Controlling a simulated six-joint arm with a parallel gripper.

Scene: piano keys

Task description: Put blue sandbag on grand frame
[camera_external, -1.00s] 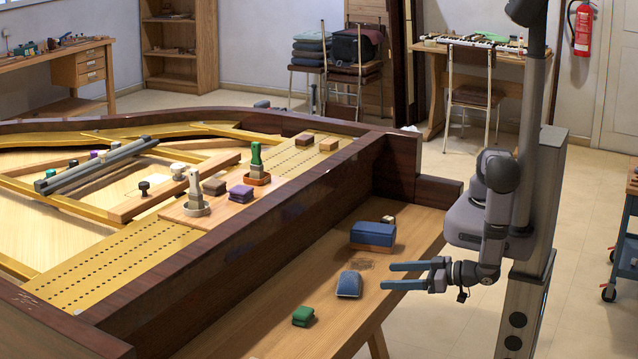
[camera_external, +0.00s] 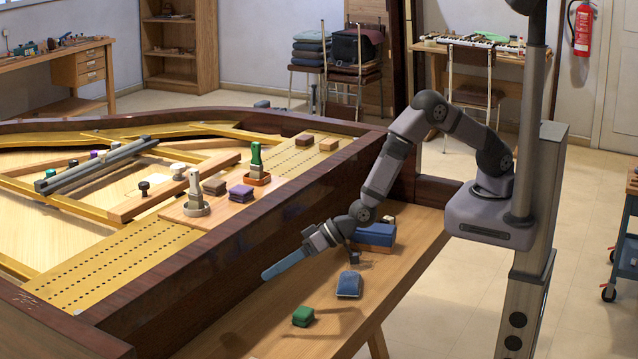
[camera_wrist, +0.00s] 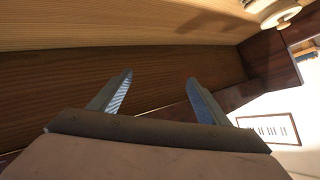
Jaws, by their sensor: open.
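A blue sandbag (camera_external: 349,284) lies on the wooden bench beside the piano's dark side wall. A second, darker blue piece (camera_external: 374,234) sits on a wooden block behind it, partly hidden by my arm; I cannot tell if it is a sandbag too. The gold grand frame (camera_external: 120,251), with rows of holes, lies inside the piano beyond the wall. My gripper (camera_external: 268,275) is left of the blue sandbag, above the bench near the wall, pointing left. In the wrist view my gripper (camera_wrist: 159,78) is open with nothing between its fingers; no sandbag shows there.
The dark piano wall (camera_external: 230,268) rises between bench and frame. A small green bag (camera_external: 303,316) lies on the bench. On the frame side stand a purple bag (camera_external: 241,193), a grey-based tool (camera_external: 196,200) and a green-handled tool (camera_external: 256,162). The frame's front-left stretch is bare.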

